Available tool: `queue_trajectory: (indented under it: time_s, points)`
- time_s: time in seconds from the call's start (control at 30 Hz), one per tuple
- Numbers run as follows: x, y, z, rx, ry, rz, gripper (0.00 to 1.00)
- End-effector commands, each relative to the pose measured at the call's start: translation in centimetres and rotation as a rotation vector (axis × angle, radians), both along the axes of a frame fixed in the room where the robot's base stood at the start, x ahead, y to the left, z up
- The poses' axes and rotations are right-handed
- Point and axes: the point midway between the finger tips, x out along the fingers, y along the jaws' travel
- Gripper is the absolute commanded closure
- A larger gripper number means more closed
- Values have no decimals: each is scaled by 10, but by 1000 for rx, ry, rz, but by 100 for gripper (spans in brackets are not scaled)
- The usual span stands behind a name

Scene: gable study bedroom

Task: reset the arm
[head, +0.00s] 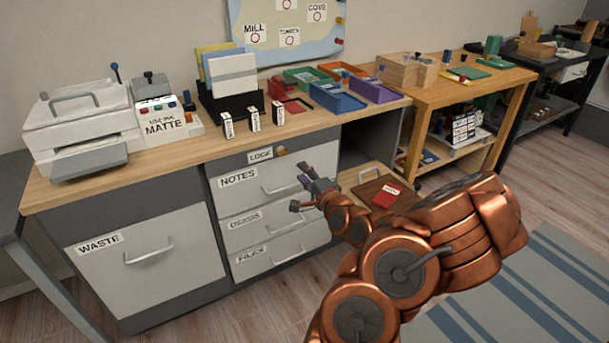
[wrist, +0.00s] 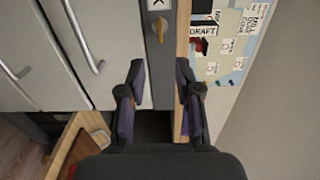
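My copper-coloured arm reaches in from the lower right of the head view, in front of the desk. My gripper (head: 302,193) is near the front of the NOTES drawer (head: 262,183). In the wrist view my gripper (wrist: 160,90) has its two dark, purple-padded fingers spread well apart. Nothing is held between them. The desk's front edge and the grey drawer frame show beyond the fingers.
The wooden desktop (head: 190,152) holds a printer (head: 80,128), an ink box, card holders and coloured trays (head: 337,97). An open wooden drawer (head: 362,181) with a red item (head: 386,195) juts out beside my arm. A wooden workbench (head: 480,88) stands behind.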

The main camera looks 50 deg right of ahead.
Motion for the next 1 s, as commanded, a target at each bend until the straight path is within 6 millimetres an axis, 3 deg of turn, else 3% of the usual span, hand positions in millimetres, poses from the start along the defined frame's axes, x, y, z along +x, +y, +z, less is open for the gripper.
queue_trajectory:
  time_s: [0.63, 0.77, 0.9, 1.0]
  points:
    - [4, 6, -2, -7, 22, 16, 67]
    - [23, 34, -14, -55, 142, 99, 67]
    - [44, 88, -39, -159, 373, 254, 67]
    - [47, 126, -57, -245, 545, 372, 67]
